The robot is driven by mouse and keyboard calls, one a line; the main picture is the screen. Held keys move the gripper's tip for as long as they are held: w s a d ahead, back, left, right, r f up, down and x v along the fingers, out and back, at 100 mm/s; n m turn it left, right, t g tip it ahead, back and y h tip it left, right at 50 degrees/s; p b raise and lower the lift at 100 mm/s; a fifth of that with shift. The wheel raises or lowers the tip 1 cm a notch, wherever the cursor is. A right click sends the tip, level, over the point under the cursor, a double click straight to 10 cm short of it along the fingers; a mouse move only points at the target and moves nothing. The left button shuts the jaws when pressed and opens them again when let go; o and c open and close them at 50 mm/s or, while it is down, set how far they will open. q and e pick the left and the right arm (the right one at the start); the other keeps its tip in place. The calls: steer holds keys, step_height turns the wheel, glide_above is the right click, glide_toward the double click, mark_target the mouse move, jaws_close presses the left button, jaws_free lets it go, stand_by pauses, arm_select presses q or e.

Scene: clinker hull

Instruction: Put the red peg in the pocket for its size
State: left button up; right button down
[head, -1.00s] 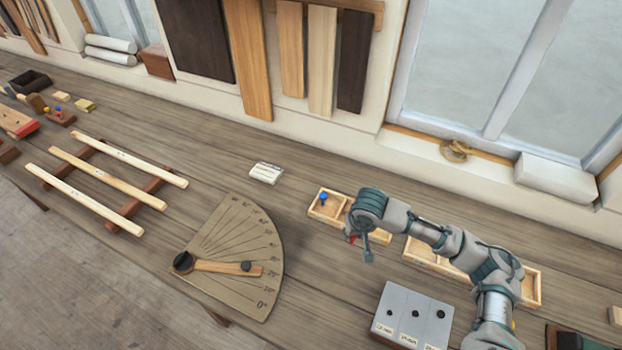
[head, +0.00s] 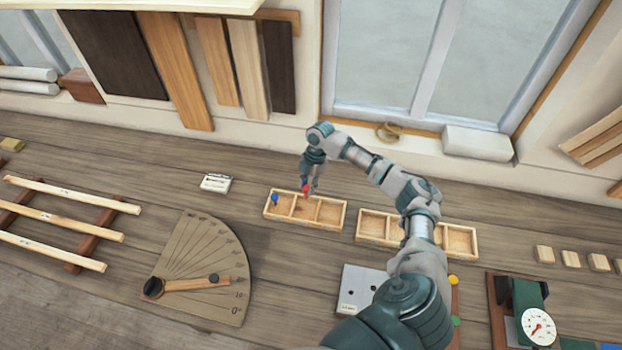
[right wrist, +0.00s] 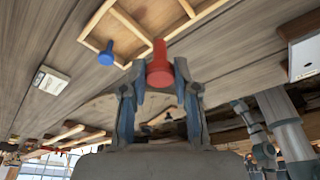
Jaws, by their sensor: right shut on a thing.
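My right gripper (head: 307,184) is shut on the red peg (head: 306,191) and holds it over the left wooden tray, near its middle compartment. In the right wrist view the red peg (right wrist: 160,66) stands between the two fingers (right wrist: 160,92). I cannot tell how far its lower end is from the tray. The left tray (head: 322,224) has three compartments. A blue peg (head: 275,200) stands in its left compartment; it also shows in the right wrist view (right wrist: 107,54). A grey block (head: 358,280) with holes is partly hidden by my right arm. My left gripper is out of view.
A second divided tray (head: 372,226) stands to the right, partly behind my arm. A white label card (head: 216,183) lies left of the trays. The protractor board (head: 200,270) is at front left. A dial gauge (head: 538,327) stands at front right.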

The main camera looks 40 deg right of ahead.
steer(key=shift+s+d+n, duration=0.1)
steer(key=shift+d+n, duration=0.3)
steer(key=shift+d, duration=0.05)
step_height(320, 180, down, 6)
steer(key=shift+d+r+b, duration=0.1)
steer(key=shift+d+b, duration=0.05)
steer(key=shift+b, duration=0.7)
steer(key=c, duration=0.8)
jaws_free()
steer(key=v, duration=1.1)
steer(key=shift+r, duration=0.4)
